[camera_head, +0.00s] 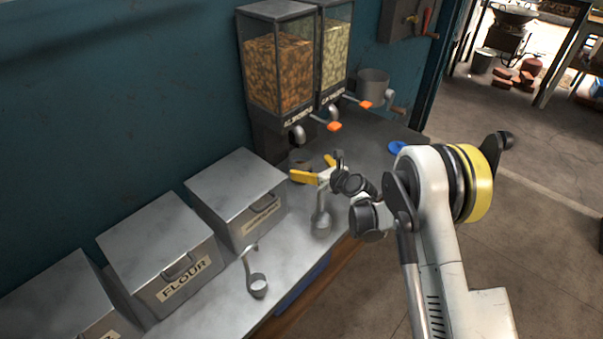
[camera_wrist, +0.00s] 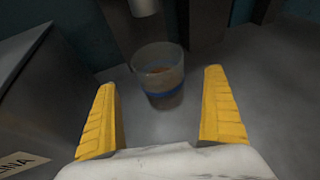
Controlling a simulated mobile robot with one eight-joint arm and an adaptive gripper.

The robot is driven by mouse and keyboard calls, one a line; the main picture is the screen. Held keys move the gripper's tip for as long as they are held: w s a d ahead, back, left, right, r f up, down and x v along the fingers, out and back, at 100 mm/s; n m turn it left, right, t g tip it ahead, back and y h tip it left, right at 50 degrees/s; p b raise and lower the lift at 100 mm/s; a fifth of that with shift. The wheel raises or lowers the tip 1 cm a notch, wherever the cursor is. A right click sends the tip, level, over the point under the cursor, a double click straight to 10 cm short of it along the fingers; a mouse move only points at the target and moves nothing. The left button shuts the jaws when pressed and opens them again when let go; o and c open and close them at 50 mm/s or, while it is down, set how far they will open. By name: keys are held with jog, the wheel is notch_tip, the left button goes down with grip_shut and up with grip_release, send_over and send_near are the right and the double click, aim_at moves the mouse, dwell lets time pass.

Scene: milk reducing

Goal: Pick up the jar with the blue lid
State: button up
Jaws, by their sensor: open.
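A clear jar (camera_wrist: 158,80) with a blue band and some brownish content stands upright on the counter. It appears open at the top, with no lid on it. In the head view the jar (camera_head: 298,160) is partly hidden behind my gripper. My gripper (camera_head: 310,167) is open, its two yellow fingers pointing toward the jar. In the wrist view the jar is centred between the fingers but beyond their tips, with no visible contact. A round blue object (camera_head: 397,147), possibly a lid, lies on the counter to the right.
Two dispensers (camera_head: 279,75) with orange levers stand behind the jar. Metal boxes (camera_head: 160,255), one labelled FLOUR, line the wall at left. Two metal scoops (camera_head: 258,286) (camera_head: 321,222) lie on the counter. A grey mug (camera_head: 373,82) stands right of the dispensers.

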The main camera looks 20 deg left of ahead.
aim_at(295, 160)
jog(key=b+x, duration=0.3)
jog(key=x, duration=0.3)
jog(key=shift+w+a+f, duration=0.1)
jog(key=shift+a+f, duration=0.05)
jog(key=shift+f, duration=0.15)
jog(key=c, duration=1.5)
